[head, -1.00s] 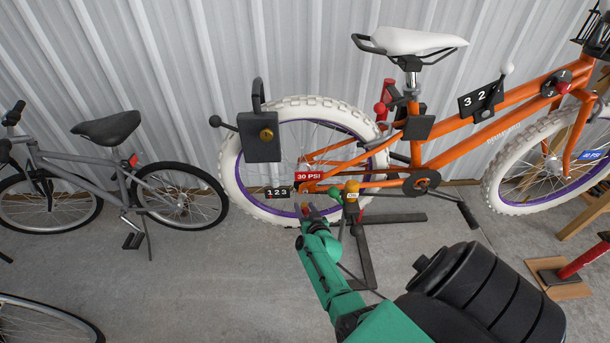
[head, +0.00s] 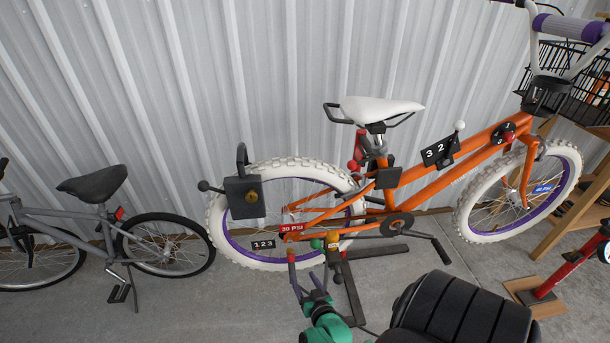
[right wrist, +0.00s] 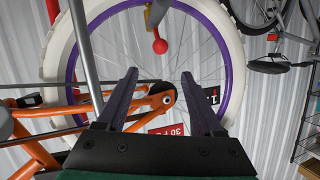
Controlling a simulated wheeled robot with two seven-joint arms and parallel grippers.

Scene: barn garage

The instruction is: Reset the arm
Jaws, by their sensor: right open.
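My right gripper (head: 307,285) is open and empty in the lower middle of the head view. It is in front of the orange bicycle (head: 445,168), near the lower part of its rear wheel. In the right wrist view the two dark fingers (right wrist: 165,100) are spread apart. The rear wheel's purple rim (right wrist: 238,75) and the bicycle's orange frame (right wrist: 75,112) show beyond them. No object is between the fingers. My left gripper is not in view.
A grey bicycle (head: 90,240) stands at the left by the corrugated wall (head: 110,80). A black padlock-shaped block (head: 242,197) is at the rear wheel. A red pump (head: 570,270) stands at the right. Concrete floor (head: 180,310) is clear at the lower left.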

